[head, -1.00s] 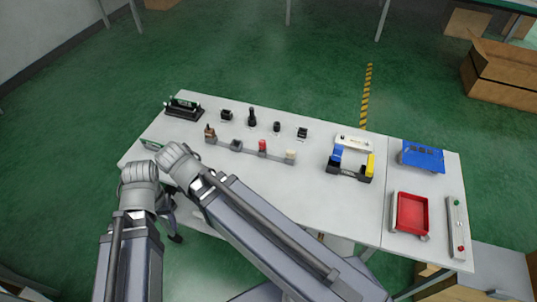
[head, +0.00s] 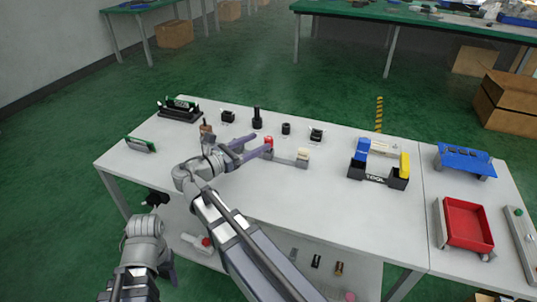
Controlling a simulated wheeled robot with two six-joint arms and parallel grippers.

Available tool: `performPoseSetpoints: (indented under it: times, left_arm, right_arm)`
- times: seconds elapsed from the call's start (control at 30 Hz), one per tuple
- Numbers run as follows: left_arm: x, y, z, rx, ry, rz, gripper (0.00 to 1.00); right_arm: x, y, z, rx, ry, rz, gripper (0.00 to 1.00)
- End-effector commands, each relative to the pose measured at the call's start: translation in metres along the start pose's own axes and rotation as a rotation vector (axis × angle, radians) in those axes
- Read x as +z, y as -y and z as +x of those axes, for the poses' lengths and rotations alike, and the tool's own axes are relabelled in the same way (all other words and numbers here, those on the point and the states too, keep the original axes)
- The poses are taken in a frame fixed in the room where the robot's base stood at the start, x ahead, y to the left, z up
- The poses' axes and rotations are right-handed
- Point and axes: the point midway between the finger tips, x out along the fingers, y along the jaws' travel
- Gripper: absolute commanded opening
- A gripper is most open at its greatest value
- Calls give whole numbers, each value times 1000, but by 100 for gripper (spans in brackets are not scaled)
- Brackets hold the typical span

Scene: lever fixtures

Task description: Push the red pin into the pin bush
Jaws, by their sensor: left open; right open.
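The red pin (head: 268,141) stands on the grey rail (head: 288,161) near the middle of the table; its lower part is partly hidden by my gripper. My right gripper (head: 261,144) is open, its two purple fingers pointing right, with the tips close to the pin; I cannot tell if they touch it. I cannot make out a hole of the pin bush.
A tool holder (head: 378,175), a red tray (head: 468,224) and a blue rack (head: 465,160) are to the right. The front middle table is clear.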

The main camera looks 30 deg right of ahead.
Motion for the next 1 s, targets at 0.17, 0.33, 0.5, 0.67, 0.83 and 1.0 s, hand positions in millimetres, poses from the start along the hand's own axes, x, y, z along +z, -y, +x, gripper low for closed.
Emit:
performPoseSetpoints:
  times: [0.17,0.33,0.5,0.67,0.83,1.0]
  left_arm:
    - [0,0,0,0,0,0,60]
    - [0,0,1,0,0,0,60]
    - [0,0,1,0,0,0,60]
    - [0,0,5,0,0,0,60]
    - [0,-1,7,0,0,0,60]
    - [0,-1,7,0,0,0,60]
  right_arm:
    - [2,0,2,-1,9,-10,68]
    - [1,0,18,-3,8,-8,68]
    - [0,0,28,-1,7,-8,68]
    - [-4,3,42,-4,7,-7,68]
    - [-5,4,66,-3,6,-7,68]
    - [-5,4,78,-1,6,-7,68]
